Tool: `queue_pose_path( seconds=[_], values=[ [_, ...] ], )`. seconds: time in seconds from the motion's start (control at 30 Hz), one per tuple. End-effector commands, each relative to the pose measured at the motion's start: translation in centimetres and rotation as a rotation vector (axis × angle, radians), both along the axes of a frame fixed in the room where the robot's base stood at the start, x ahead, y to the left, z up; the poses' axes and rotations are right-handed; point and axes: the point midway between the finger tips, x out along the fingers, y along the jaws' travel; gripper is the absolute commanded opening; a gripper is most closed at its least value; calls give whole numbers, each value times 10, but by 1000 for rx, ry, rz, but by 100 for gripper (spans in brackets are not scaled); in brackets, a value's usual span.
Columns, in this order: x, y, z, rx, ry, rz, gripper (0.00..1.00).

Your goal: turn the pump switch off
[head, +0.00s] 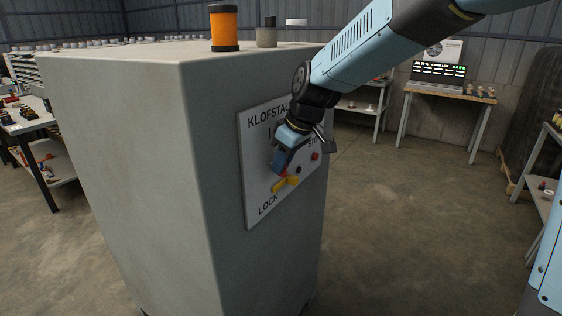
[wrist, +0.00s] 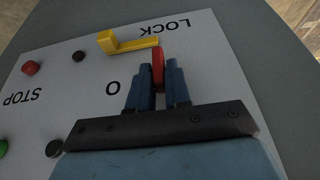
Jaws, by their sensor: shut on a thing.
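The pump switch seems to be the red handle (wrist: 158,68) between my fingers in the wrist view; only a bit of the red handle shows in the head view (head: 284,173). My gripper (wrist: 157,84) is shut on it, one blue finger on each side. My gripper also shows at the panel in the head view (head: 284,166). The white panel (head: 256,205) is on the side of a grey cabinet. An "O" mark (wrist: 112,88) is left of the fingers in the wrist view. The handle's base is hidden, so I cannot tell its exact setting.
A yellow lock piece (wrist: 125,42) has a bar reaching close to the red handle. A red button (wrist: 31,68) by "STOP", a black knob (wrist: 78,57) and a green button (wrist: 3,147) sit on the panel. The grey cabinet (head: 150,170) stands on open floor.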

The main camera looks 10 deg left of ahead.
Motion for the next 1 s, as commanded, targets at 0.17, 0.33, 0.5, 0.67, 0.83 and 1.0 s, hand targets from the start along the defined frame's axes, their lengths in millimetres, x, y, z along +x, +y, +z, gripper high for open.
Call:
queue_pose_path(
  seconds=[0.17,0.33,0.5,0.67,0.83,1.0],
  values=[
    [5,-5,1,22,53,-8,0],
    [8,-7,0,64,154,-11,0],
    [12,-10,-1,121,291,-13,0],
    [15,-11,-3,179,434,-14,0],
    [17,-13,-5,241,584,-14,0],
    [19,-14,-8,303,734,-14,0]
  ],
)
